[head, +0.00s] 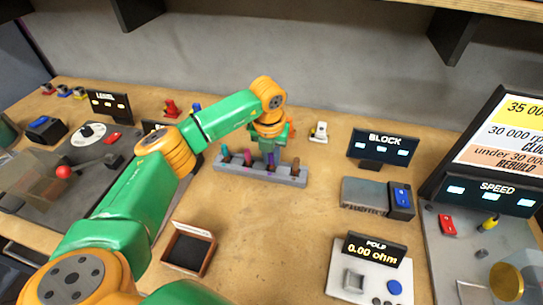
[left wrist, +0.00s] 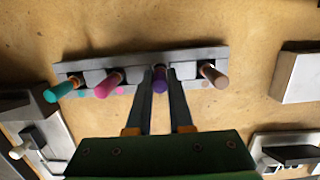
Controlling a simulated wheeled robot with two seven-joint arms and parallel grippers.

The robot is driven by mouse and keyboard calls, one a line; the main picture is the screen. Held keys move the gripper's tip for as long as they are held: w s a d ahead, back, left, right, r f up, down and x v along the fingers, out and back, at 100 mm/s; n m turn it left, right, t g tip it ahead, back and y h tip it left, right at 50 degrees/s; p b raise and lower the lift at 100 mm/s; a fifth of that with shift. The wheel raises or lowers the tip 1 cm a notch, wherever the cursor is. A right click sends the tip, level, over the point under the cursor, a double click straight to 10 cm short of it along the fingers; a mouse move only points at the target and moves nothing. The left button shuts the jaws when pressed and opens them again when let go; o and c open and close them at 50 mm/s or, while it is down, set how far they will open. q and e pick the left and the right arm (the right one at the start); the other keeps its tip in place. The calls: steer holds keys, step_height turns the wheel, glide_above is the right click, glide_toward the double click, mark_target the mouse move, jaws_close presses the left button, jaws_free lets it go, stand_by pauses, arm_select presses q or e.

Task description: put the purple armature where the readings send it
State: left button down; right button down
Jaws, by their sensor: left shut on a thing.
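A grey slotted rack (head: 262,174) stands in the middle of the bench and holds several coloured armatures in a row. It also shows in the left wrist view (left wrist: 205,55). My left gripper (head: 271,148) is over the rack, shut on the purple armature (left wrist: 160,80), which still stands in the rack's row. Teal (left wrist: 60,91) and pink (left wrist: 108,85) armatures stand to its left, and a brown one (left wrist: 214,75) to its right. The pole meter (head: 372,251) reads 0.00 ohm. The BLOCK display (head: 384,147) and SPEED display (head: 489,195) are lit, too small to read. My right gripper is not in view.
A sign (head: 505,133) shows partly cut-off lines, including "under 30 000 REBUILD". An open dark-lined box (head: 188,250) lies front left of the rack. A grey block with a blue switch (head: 401,198) is at right. Bare bench lies between rack and pole meter.

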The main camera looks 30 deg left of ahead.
arm_select(q)
steer(key=c, duration=0.7)
jaws_free()
steer(key=shift+c, duration=0.2)
steer(key=shift+r, duration=0.1)
steer(key=r, duration=0.2)
steer(key=r+b, duration=0.1)
steer(key=r, duration=0.1)
steer(key=s+r, duration=0.1)
steer(key=r, duration=0.1)
steer(key=shift+d+r, duration=0.15)
steer(key=shift+r, duration=0.15)
steer(key=shift+s, duration=0.1)
